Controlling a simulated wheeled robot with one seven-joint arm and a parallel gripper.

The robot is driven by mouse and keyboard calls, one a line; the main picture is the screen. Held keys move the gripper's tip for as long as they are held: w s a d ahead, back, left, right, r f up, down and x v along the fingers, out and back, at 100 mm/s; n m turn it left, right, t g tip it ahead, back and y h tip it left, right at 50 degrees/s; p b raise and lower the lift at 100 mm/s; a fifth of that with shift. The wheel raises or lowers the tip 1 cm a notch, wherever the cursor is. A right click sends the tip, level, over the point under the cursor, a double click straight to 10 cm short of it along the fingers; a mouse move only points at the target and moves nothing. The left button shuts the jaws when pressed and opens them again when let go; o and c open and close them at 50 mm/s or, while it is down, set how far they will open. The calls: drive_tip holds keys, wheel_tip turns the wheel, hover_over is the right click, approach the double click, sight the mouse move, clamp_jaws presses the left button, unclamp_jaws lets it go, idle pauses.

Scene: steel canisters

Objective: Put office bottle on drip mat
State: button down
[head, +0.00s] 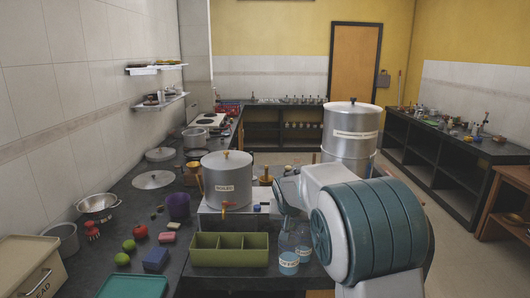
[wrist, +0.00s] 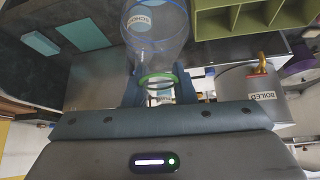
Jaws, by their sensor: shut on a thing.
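My gripper (wrist: 160,88) is shut on the neck of a clear bottle (wrist: 160,42) in the wrist view. I cannot make out a drip mat for certain.
A green compartment caddy (head: 230,250) is left of the bottles. A steel canister labelled BOILED (head: 227,180) with a red tap stands behind it on a raised stand. A larger steel canister (head: 349,138) is behind my arm. A teal tray (head: 134,287) and blue block (head: 155,259) lie left.

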drive_tip(key=s+d+f, duration=0.4)
drive_tip(key=s+f, duration=0.4)
drive_tip(key=f, duration=0.3)
drive_tip(key=s+d+f+n+y, duration=0.1)
drive_tip(key=s+d+f, duration=0.2)
drive_tip(key=s+f, duration=0.6)
wheel_tip(320, 180, down, 3)
drive_tip(key=shift+s+d+r+n, duration=0.1)
drive_tip(key=shift+s+d+n, duration=0.2)
drive_tip(key=shift+d, duration=0.1)
